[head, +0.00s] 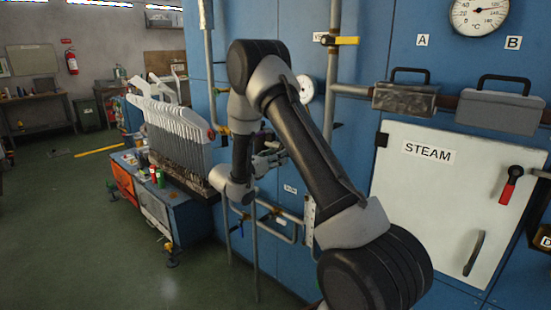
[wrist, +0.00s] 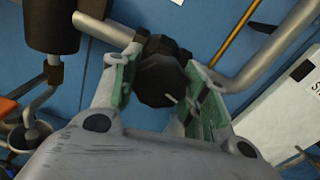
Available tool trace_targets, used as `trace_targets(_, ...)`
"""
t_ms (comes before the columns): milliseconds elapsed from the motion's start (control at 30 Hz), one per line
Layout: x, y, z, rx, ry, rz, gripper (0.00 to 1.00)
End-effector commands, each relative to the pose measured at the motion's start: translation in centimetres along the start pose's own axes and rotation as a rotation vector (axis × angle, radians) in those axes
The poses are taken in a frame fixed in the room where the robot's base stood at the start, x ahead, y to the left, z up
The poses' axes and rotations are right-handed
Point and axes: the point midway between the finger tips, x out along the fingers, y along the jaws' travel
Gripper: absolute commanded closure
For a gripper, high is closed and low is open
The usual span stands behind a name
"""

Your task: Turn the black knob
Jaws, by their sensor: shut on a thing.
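The black knob (wrist: 163,80) is in the middle of the wrist view, a dark faceted knob on a grey pipe. My gripper (wrist: 162,92) has its two green-lined fingers on either side of it, shut on the knob. In the head view my gripper (head: 270,160) is small and partly hidden behind my arm, close to the blue panel. The knob cannot be made out in the head view.
The blue panel (head: 400,55) carries grey pipes, a yellow-handled valve (head: 342,40) and a white STEAM door (head: 425,190) with a red-handled lever (head: 510,185). A rack of white sock boards (head: 172,122) stands to the left.

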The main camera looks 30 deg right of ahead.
Motion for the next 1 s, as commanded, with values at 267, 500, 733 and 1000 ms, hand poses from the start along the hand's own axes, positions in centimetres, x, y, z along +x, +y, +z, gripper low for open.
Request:
trace_targets(267,-0.03,0.03,-0.01,-0.204,0.000,0.001,0.79)
trace_targets(500,-0.03,0.04,-0.01,-0.406,0.000,0.001,0.79)
trace_targets(733,-0.04,0.06,-0.01,-0.559,0.000,0.001,0.79)
trace_targets(1000,-0.05,0.07,-0.01,-0.661,0.000,0.001,0.79)
